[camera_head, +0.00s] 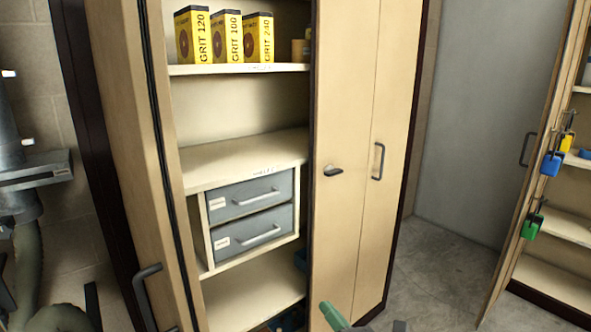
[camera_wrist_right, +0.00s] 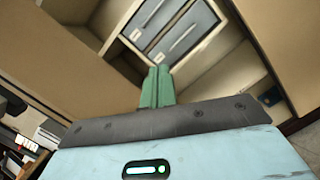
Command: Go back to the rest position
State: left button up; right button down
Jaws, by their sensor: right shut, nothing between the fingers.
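My right gripper (camera_head: 334,316) shows at the bottom edge of the head view, low in front of the tall wooden cabinet (camera_head: 345,230). Only a green finger part and a bit of dark hardware show there. In the right wrist view its two green fingers (camera_wrist_right: 158,76) are together with nothing between them. They point toward the open cabinet and its grey drawers, apart from them as far as I can tell. My left gripper is not in view.
The cabinet's left door (camera_head: 125,130) stands open. Its upper grey drawer (camera_head: 237,191) and lower grey drawer (camera_head: 240,235) look shut. Yellow grit boxes (camera_head: 228,37) stand on a shelf. Grey floor (camera_head: 430,265) is clear to the right, before another open cabinet (camera_head: 555,225) with padlocks.

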jog(key=s+d+f+m+g+h+p, duration=0.1)
jog(key=s+d+f+m+h+p, duration=0.2)
jog(key=s+f+m, duration=0.55)
jog(key=s+d+f+m+g+h+p, duration=0.2)
jog(key=s+d+f+m+h, duration=0.25)
jog(key=s+m, duration=0.65)
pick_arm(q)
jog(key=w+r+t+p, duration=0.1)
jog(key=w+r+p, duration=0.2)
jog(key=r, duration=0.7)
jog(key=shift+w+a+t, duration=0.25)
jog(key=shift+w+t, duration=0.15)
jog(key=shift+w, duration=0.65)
pick_arm(e)
jog(key=s+d+f+m+g, duration=0.2)
jog(key=s+m, duration=0.5)
jog(key=s, duration=0.5)
jog(key=s+d+f+m+g, duration=0.3)
jog(key=s+m, duration=0.4)
jog(key=s, duration=0.5)
jog(key=shift+d+h, duration=0.35)
